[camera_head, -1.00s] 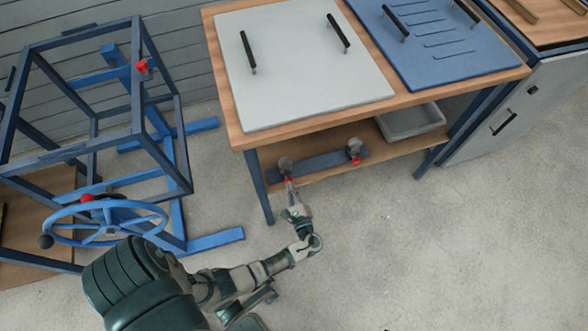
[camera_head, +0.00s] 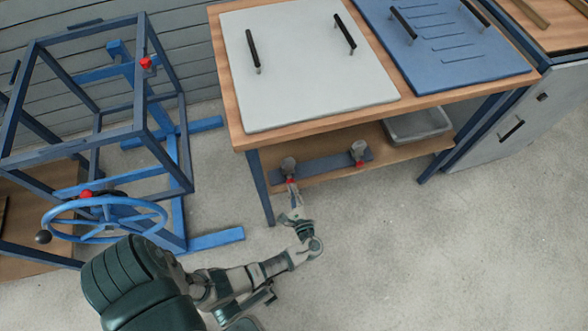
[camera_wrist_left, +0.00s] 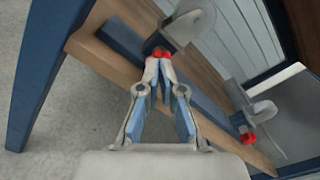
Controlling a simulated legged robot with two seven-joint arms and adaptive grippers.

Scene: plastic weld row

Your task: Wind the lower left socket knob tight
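The lower left socket, a grey cup (camera_head: 289,165), sits on a blue bar (camera_head: 322,168) on the bench's lower shelf. Its small red knob (camera_head: 291,180) faces the front; in the left wrist view the red knob (camera_wrist_left: 161,52) shows at my fingertips. My left gripper (camera_head: 291,186) reaches up to it from the front. In the left wrist view the tips of my left gripper (camera_wrist_left: 159,64) are close together at the knob, shut on it and hiding its lower part. My right gripper is out of view.
A second socket (camera_head: 358,148) with a red knob (camera_wrist_left: 247,137) stands to the right on the same bar. A grey tray (camera_head: 420,136) lies further right. The bench leg (camera_head: 259,187) is just left of my gripper. A blue handwheel frame (camera_head: 165,214) stands left.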

